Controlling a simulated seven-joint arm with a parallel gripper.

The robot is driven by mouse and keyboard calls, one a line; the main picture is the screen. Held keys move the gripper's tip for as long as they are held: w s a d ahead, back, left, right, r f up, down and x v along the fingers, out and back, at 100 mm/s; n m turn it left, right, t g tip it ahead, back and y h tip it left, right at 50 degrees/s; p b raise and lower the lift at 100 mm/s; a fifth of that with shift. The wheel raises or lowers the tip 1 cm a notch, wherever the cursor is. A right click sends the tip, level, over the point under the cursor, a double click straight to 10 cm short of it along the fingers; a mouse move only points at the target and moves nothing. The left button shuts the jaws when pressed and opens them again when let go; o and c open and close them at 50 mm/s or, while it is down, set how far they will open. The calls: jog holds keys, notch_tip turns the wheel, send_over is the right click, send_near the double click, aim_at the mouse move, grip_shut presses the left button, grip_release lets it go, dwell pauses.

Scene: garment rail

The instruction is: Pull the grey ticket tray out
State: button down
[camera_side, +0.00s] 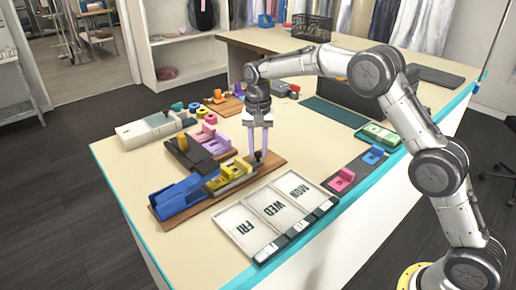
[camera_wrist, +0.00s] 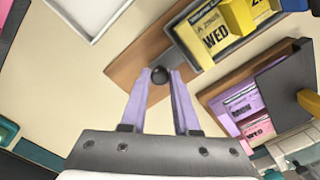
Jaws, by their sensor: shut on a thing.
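The grey ticket tray (camera_side: 237,183) sits on a brown wooden board (camera_side: 272,164) and holds yellow tickets and yellow blocks. In the wrist view the tray (camera_wrist: 184,44) lies at the upper right, with WED on a yellow ticket. My gripper (camera_side: 257,154) points down at the right end of the tray.
A blue tray (camera_side: 178,197) stands left of the grey tray. White FRI, WED and MON compartments (camera_side: 262,212) lie in front. Pink and blue holders (camera_side: 342,180) stand to the right.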

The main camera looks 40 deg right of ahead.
jog(key=shift+r, duration=0.1)
jog(key=d, duration=0.7)
jog(key=shift+d, duration=0.3)
jog(key=c, duration=0.7)
grip_release()
jog(key=shift+o, duration=0.2)
jog(key=shift+r, duration=0.25)
notch_tip(320, 180, up, 13)
jog(key=shift+r, duration=0.15)
